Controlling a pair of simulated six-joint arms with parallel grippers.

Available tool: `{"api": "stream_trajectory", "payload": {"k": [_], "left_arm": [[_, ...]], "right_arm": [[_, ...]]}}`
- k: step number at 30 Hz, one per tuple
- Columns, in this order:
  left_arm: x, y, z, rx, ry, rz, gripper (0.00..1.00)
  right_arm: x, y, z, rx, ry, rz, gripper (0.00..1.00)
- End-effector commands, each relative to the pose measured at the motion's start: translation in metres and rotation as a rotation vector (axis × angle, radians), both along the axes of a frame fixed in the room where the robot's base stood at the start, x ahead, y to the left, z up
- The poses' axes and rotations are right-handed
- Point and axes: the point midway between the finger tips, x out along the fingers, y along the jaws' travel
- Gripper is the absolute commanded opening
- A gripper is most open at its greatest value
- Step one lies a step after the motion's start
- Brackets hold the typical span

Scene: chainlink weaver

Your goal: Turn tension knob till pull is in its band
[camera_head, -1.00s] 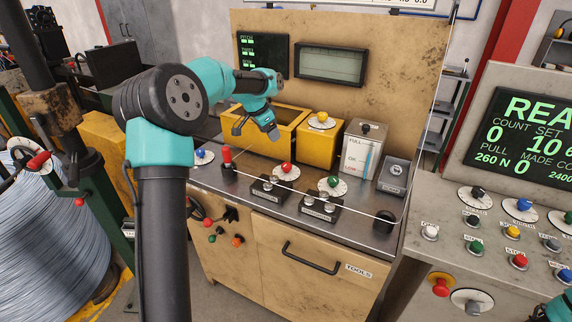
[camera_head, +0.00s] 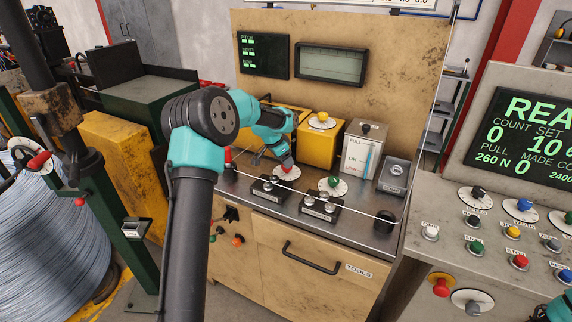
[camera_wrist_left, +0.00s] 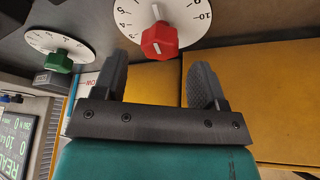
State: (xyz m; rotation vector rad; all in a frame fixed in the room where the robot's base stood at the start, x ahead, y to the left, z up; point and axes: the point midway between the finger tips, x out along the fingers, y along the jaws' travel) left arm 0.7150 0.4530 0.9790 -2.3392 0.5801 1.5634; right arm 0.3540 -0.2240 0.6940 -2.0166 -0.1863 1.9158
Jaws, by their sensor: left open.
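My left gripper (camera_head: 287,161) is open just above the red knob, which sits on a white numbered dial (camera_head: 293,175) on the bench. In the left wrist view the red knob (camera_wrist_left: 160,39) shows ahead, between and beyond the two parted fingers (camera_wrist_left: 158,80), apart from them. Its pointer is toward the numbers of the dial (camera_wrist_left: 187,14). A white gauge box (camera_head: 362,152) marked PULL stands behind, to the right. The right display (camera_head: 520,135) reads PULL 260 N. Which knob sets tension cannot be read. My right gripper is out of view.
A green knob (camera_head: 333,182) on its dial is to the right, and a yellow knob (camera_head: 322,117) tops a yellow box (camera_head: 319,146). Black clamp blocks (camera_head: 320,208) stand in front. A thin wire crosses the bench. A grey box (camera_head: 393,176) stands at right.

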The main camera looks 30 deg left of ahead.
Motion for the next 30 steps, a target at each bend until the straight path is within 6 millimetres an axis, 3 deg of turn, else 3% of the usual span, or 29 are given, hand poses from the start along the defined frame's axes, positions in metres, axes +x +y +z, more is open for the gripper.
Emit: {"api": "stream_trajectory", "payload": {"k": [7, 18, 30], "left_arm": [[0.01, -0.005, -0.026, 0.0, 0.0, 0.0, 0.65], [0.011, -0.006, -0.03, 0.001, 0.0, 0.0, 0.64], [0.011, -0.006, -0.03, 0.001, 0.0, 0.0, 0.26]], "right_arm": [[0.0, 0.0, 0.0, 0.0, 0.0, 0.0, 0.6], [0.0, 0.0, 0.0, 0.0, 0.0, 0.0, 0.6], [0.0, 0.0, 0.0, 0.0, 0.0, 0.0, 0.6]]}}
